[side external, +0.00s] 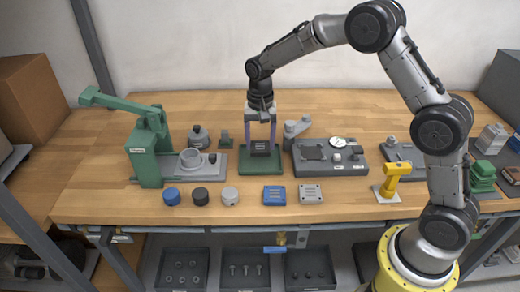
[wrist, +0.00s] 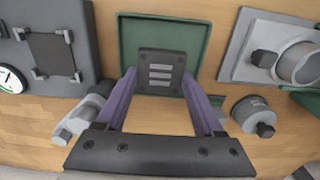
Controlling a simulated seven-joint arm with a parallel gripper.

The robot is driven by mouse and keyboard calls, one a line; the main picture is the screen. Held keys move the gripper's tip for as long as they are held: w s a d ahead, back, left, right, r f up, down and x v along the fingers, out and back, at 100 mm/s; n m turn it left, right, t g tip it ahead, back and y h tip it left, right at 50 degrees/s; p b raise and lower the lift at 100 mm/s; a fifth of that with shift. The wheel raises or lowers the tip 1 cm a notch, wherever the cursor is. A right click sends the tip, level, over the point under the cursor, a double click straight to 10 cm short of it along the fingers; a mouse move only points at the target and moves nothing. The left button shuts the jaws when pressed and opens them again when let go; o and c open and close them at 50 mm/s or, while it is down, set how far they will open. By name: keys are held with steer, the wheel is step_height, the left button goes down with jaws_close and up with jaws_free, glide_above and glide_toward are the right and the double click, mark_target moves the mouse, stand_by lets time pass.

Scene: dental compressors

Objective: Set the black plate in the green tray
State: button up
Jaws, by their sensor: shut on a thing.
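The black plate (wrist: 161,70) with light slots is between the fingertips of my gripper (wrist: 160,85) in the wrist view. My gripper (side external: 260,148) is shut on it and points down in the side view. The green tray (wrist: 132,25) lies on the wooden bench beneath and around the plate, with its rim visible. In the side view the plate (side external: 259,148) appears over the middle of the green tray (side external: 246,169). I cannot tell whether the plate touches the tray floor.
A green press (side external: 147,155) stands left of the tray, and a grey fixture with a gauge (side external: 345,168) stands to the right. Blue, black and grey caps and a blue plate (side external: 274,195) and a grey plate (side external: 311,194) lie along the front. A yellow stand (side external: 390,182) is further right.

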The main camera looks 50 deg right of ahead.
mark_target(260, 145)
steer(key=shift+f, duration=1.55)
steer(key=shift+f, duration=0.15)
steer(key=o, duration=1.5)
steer(key=shift+c, duration=0.2)
